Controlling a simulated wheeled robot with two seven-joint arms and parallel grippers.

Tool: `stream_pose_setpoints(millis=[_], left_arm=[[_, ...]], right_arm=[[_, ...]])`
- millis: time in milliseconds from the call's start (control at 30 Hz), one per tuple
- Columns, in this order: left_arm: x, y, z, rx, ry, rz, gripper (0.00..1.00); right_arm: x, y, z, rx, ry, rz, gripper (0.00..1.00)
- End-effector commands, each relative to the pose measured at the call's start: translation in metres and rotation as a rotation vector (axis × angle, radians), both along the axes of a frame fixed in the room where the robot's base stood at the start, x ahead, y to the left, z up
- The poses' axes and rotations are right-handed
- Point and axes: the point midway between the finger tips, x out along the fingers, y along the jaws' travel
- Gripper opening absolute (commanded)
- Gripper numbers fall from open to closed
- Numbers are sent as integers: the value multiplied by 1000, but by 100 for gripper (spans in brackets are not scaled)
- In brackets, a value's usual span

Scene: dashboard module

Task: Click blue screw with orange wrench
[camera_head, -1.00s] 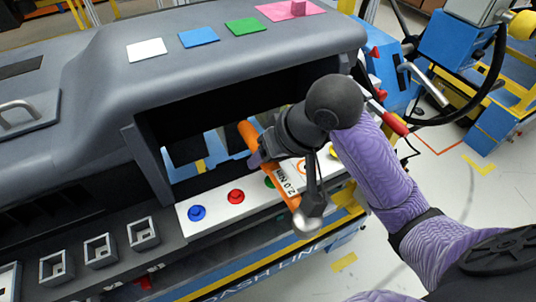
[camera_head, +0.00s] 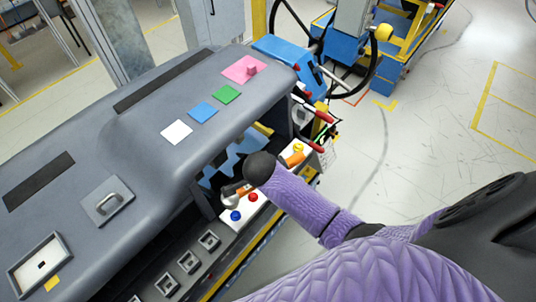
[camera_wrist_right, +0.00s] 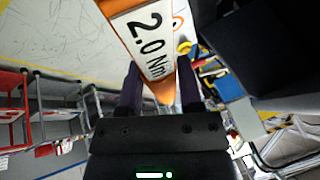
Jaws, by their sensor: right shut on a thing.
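The orange wrench (camera_wrist_right: 152,45), with a white "2.0 Nm" label, sits between the fingers of my right gripper (camera_wrist_right: 160,92), which is shut on it. In the head view, the silver wrench head (camera_head: 231,200) is close to the blue screw (camera_head: 236,215), just above and left of it. I cannot tell whether they touch. The blue screw is on the white strip, at its near-left end. My black wrist covers the right gripper and the middle of the wrench there. The left gripper is in neither current view.
A red screw (camera_head: 252,197) and a yellow one (camera_head: 298,148) are on the same white strip (camera_head: 229,223). Square sockets (camera_head: 189,262) line the panel below. White (camera_head: 176,132), blue (camera_head: 203,112), green (camera_head: 226,94) and pink (camera_head: 244,69) pads lie on the dashboard top.

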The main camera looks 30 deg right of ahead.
Motion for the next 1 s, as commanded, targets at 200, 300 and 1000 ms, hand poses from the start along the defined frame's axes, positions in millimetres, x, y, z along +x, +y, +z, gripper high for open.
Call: stream_pose_setpoints(millis=[200, 300, 1000], left_arm=[[0, 1, -1, 2, 0, 0, 59], [1, 2, 0, 3, -2, -1, 59], [1, 3, -37, 5, -1, -1, 59]], right_arm=[[0, 0, -2, 1, -1, -6, 0], [0, 0, -1, 2, -1, -5, 0], [0, 0, -54, -2, 0, -1, 0]])
